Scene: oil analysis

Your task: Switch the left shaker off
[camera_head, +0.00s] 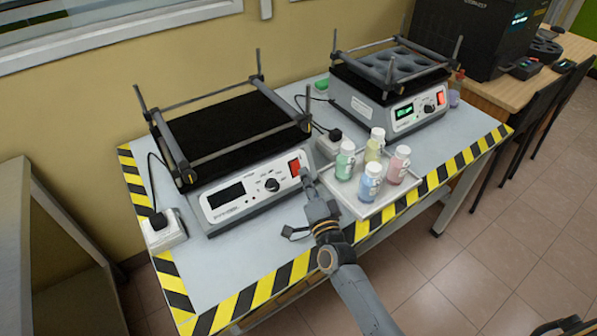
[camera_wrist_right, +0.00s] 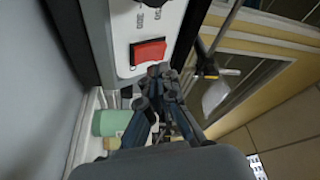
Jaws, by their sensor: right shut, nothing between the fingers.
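The left shaker (camera_head: 240,192) stands on the table with a black top and a rail frame. Its display (camera_head: 226,195) is dark. Its red rocker switch (camera_head: 294,167) is at the right end of the front panel and also shows in the right wrist view (camera_wrist_right: 148,51). My right gripper (camera_head: 307,177) is shut and empty, its tips just beside the switch; in the wrist view the fingertips (camera_wrist_right: 159,73) are at the switch's lower edge. I cannot tell whether they touch it. My left gripper is not in view.
The right shaker (camera_head: 385,108) has a lit green display (camera_head: 404,111). A tray (camera_head: 384,205) with several capped bottles stands right of my gripper. A power socket block (camera_head: 165,236) sits at the table's left. Yellow-black tape (camera_head: 262,290) edges the table.

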